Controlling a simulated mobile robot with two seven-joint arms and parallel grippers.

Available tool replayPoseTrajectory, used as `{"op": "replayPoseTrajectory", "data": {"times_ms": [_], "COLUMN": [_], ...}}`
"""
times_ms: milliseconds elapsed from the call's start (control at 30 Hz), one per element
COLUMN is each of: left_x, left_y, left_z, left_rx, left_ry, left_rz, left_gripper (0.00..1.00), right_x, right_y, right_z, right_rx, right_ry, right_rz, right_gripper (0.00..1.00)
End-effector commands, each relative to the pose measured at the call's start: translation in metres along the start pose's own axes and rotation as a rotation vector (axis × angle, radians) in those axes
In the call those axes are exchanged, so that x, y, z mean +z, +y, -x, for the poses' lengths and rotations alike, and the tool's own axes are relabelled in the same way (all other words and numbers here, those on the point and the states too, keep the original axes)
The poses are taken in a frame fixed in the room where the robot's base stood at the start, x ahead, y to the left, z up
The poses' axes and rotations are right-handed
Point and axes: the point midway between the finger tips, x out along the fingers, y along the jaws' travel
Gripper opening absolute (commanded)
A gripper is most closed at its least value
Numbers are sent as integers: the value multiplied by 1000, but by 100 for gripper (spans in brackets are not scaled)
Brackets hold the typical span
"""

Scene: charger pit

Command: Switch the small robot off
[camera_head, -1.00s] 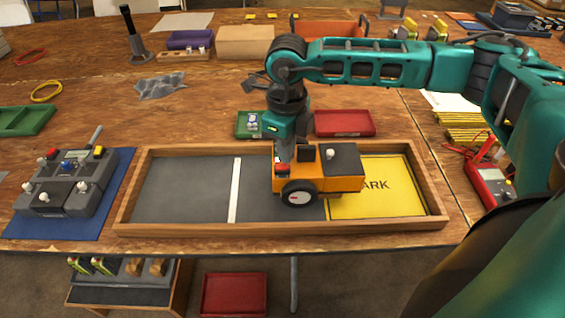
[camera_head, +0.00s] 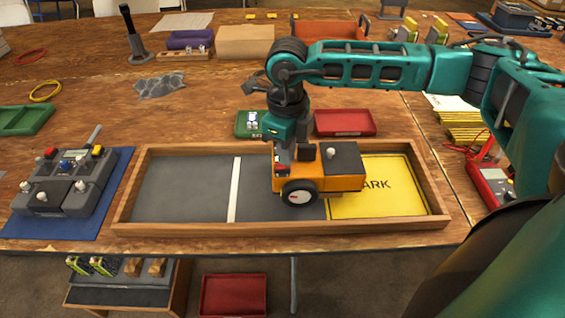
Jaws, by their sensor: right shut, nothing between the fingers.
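The small robot (camera_head: 338,184) is an orange box on dark wheels with a grey top plate. It stands in the wooden-rimmed pit (camera_head: 160,228), partly on the yellow mat marked "ARK" (camera_head: 385,200) and partly on the dark floor. A small red part (camera_head: 281,169) shows on its left end, partly hidden by my gripper. My right gripper (camera_head: 284,160) points down at the small robot's left end, close to the red part. It is shut with nothing held. I cannot tell whether it touches. My left gripper is not in view.
A grey control box (camera_head: 55,200) with knobs lies on a blue mat at the left. Red (camera_head: 345,123) and green (camera_head: 247,130) trays sit behind the pit. A red meter (camera_head: 490,182) lies at the right. The dark left half of the pit is clear.

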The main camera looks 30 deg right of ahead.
Motion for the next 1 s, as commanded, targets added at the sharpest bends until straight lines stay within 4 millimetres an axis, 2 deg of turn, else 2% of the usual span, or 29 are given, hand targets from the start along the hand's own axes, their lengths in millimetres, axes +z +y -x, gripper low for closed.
{"op": "replayPoseTrajectory", "data": {"times_ms": [633,833,1000], "left_x": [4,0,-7], "left_y": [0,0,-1], "left_z": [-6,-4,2], "left_rx": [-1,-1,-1], "left_ry": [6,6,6], "left_rz": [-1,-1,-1], "left_gripper": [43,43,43], "right_x": [0,0,0], "right_y": [0,0,0], "right_z": [-11,-6,9], "right_rx": [0,1,1], "right_ry": [1,1,0], "right_rz": [0,1,0], "right_gripper": [0,0,0]}}
